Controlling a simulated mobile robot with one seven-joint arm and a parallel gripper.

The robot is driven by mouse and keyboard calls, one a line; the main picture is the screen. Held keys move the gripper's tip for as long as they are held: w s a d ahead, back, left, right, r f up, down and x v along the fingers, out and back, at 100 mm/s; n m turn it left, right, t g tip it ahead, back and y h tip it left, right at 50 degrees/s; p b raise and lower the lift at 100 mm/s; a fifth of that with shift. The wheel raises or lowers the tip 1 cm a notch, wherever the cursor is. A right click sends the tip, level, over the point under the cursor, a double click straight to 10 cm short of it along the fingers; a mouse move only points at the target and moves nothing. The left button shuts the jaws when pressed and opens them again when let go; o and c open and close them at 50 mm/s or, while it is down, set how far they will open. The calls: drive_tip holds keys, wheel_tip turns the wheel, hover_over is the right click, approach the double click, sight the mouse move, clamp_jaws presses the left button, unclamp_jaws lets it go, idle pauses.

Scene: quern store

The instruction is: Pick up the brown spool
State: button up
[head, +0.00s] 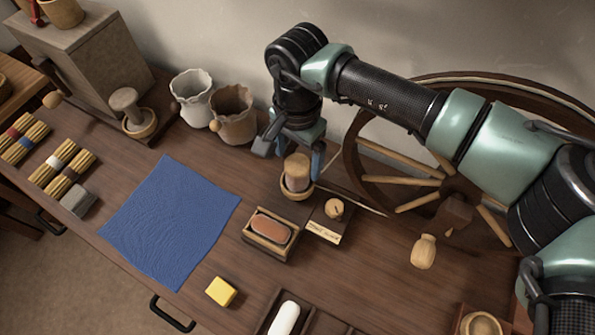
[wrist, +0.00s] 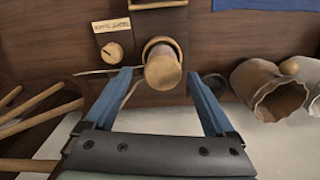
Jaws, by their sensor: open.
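The brown spool (head: 298,168) looks like a plain tan-brown cylinder standing upright in a round wooden dish (head: 297,193) at the back of the bench. In the wrist view the brown spool (wrist: 162,72) shows end-on between the two blue fingers, with the dish rim around its far side. My gripper (head: 293,157) is open and points down over the spool, one finger to each side. In the wrist view my gripper (wrist: 160,80) has a gap between each finger and the spool. I cannot tell how far down the fingers reach beside it.
A labelled board with a round knob (head: 333,209) and a box with a reddish block (head: 270,230) are close in front. A brown pot (head: 233,115) and a white pot (head: 192,97) stand left. A spoked wheel (head: 430,180) leans behind right. The blue cloth (head: 170,222) lies flat.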

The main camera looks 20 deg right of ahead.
sight(298, 164)
drive_tip(key=f, duration=0.5)
drive_tip(key=shift+w+d, duration=0.1)
drive_tip(key=shift+w, duration=0.2)
drive_tip(key=c, duration=1.3)
